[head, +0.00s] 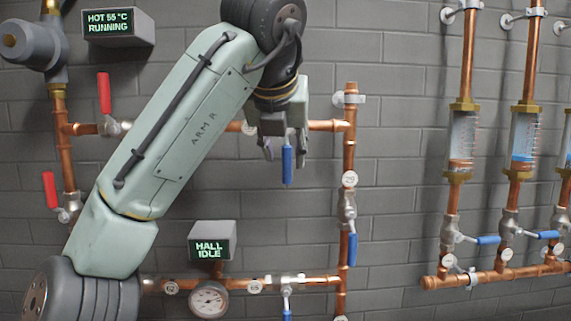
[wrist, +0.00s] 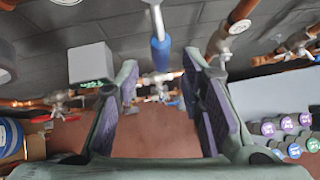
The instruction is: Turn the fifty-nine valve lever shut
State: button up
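A blue valve lever (head: 287,165) hangs straight down from the upper copper pipe in the head view, partly hidden by my gripper (head: 284,153). Its blue handle (wrist: 160,55) also shows in the wrist view, on a silver stem at top centre. My gripper (wrist: 160,82) is open, with its two purple-padded fingers apart and nothing held. The lever appears above the gap between the fingertips; I cannot see contact. This valve's tag is mostly covered by my wrist, and I cannot read fifty-nine on any tag.
Another blue lever (head: 352,248) hangs on the vertical pipe to the right. Two red levers (head: 104,93) (head: 50,190) stand upright at left. A HALL IDLE display box (head: 212,241) and a gauge (head: 208,301) sit below. Flow tubes (head: 463,140) stand at right; bare wall lies between.

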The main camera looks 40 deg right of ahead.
jog(key=v, duration=0.6)
jog(key=shift+s+a, duration=0.1)
jog(key=shift+s, duration=0.05)
dwell(0.3)
